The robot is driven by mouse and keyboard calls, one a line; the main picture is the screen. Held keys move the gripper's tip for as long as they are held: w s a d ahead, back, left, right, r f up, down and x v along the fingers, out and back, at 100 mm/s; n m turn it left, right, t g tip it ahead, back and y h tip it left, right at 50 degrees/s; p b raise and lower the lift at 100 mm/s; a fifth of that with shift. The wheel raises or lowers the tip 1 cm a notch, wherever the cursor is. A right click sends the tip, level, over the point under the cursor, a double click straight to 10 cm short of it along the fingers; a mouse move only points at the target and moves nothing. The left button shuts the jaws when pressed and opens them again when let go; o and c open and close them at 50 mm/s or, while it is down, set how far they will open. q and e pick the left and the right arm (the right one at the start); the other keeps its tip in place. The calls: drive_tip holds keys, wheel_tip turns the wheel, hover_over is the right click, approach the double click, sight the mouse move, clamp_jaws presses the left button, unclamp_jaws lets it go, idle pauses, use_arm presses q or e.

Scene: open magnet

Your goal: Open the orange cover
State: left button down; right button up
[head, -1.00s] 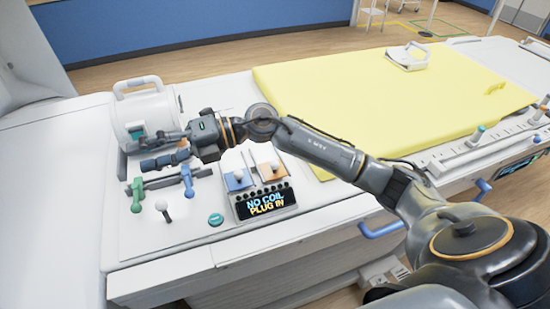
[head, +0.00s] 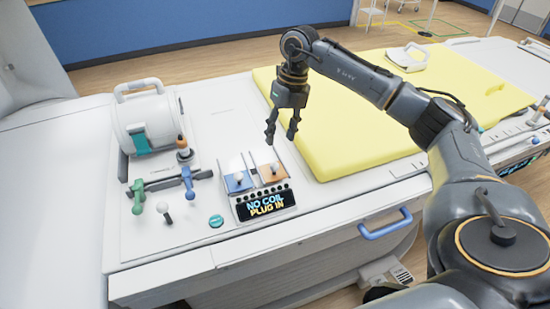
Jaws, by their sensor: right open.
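My left gripper is not in view.
To the left stand a green lever (head: 137,195), a blue lever (head: 188,183), an orange-and-black knob (head: 183,150) and a white drum-shaped coil (head: 145,118). A yellow pad (head: 350,130) lies to the right.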

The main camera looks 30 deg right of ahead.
sight(275, 163)
drive_tip(key=f, duration=0.3)
drive_tip(key=a+f+p, duration=0.1)
drive_tip(key=f, duration=0.2)
drive_tip(key=f+p, duration=0.1)
drive_tip(key=f, duration=0.2)
drive_tip(key=shift+a, duration=0.4)
clamp_jaws()
